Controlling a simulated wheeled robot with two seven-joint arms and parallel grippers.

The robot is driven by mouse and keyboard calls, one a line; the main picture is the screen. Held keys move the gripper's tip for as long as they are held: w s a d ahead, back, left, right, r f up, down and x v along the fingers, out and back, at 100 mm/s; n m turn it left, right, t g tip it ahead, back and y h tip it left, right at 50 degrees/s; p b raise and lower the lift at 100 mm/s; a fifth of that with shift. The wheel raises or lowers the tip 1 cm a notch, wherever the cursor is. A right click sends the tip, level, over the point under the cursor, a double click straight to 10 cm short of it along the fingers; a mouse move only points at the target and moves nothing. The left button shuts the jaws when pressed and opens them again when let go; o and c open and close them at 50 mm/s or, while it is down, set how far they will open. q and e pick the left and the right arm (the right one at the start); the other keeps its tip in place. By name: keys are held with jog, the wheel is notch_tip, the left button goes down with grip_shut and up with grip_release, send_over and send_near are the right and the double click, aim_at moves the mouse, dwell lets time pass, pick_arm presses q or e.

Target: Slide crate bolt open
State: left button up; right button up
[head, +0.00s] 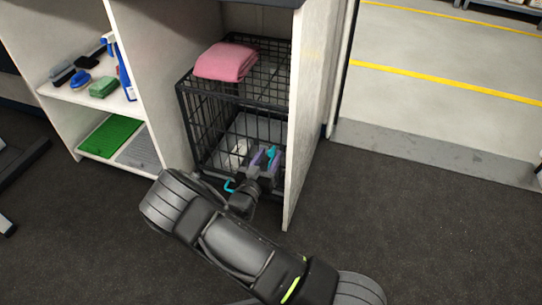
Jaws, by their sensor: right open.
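A black wire crate (202,118) stands inside a white cabinet bay. Its barred front faces me. My right gripper (265,156) is open in front of the crate's lower front, to the right of and slightly above the cyan piece. Nothing shows held in it. Whether its fingers touch the bars I cannot tell. My left gripper is out of view.
A folded pink towel (226,61) lies on the crate. The cabinet's white side panel (306,110) stands close to the right of my gripper. Left shelves hold brushes, a blue bottle (124,76) and a green mat (110,136). The dark floor at right is clear.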

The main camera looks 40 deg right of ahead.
jog(key=shift+x, duration=0.95)
jog(key=shift+c, duration=0.4)
grip_shut()
dwell(0.3)
